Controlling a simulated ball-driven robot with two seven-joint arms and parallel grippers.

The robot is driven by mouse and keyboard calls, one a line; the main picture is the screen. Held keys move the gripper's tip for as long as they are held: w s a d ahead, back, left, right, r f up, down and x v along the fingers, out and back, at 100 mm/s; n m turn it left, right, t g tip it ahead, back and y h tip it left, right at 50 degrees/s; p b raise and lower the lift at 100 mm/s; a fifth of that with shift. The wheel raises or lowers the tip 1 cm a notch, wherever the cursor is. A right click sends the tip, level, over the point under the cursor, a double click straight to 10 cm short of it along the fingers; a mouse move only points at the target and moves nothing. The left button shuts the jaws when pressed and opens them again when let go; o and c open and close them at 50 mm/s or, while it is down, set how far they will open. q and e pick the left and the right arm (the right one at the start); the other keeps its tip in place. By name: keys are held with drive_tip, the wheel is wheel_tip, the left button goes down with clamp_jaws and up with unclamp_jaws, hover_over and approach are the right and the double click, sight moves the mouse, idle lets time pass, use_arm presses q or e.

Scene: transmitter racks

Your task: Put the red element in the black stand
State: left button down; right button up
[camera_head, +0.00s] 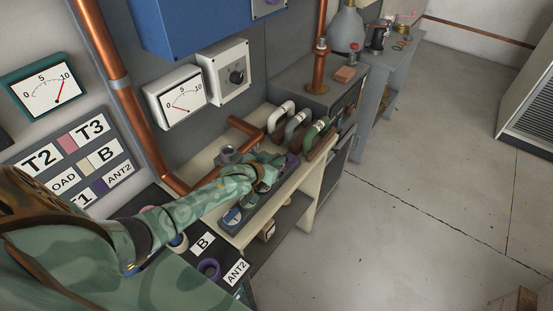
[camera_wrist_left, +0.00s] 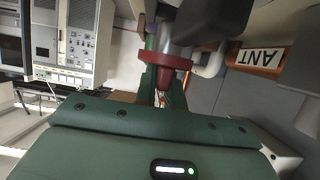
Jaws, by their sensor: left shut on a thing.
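My left gripper (camera_head: 272,172) is over the long grey tray on the cream bench in the head view. In the left wrist view its green fingers (camera_wrist_left: 163,85) are shut on the red element (camera_wrist_left: 168,61), a red collar with a grey body. The red element is hidden in the head view. A dark block (camera_wrist_left: 215,18) is close beside and above it in the wrist view; I cannot tell whether they touch or whether this is the black stand. My right gripper is not in view.
The grey tray (camera_head: 232,222) holds small round parts. White, grey and green curved handles (camera_head: 297,125) stand just beyond the gripper. A copper pipe (camera_head: 130,120) runs down the wall at left. A dark panel labelled B and ANT2 (camera_head: 220,258) is nearer.

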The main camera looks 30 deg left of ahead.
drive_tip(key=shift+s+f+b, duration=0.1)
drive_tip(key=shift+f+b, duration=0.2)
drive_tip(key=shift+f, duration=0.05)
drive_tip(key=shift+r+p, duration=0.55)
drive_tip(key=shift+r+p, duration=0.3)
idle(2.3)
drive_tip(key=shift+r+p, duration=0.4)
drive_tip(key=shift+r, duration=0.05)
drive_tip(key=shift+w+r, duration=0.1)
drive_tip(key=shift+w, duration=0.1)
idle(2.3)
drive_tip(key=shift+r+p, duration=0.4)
drive_tip(key=shift+p, duration=0.15)
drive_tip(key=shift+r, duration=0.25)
idle(0.8)
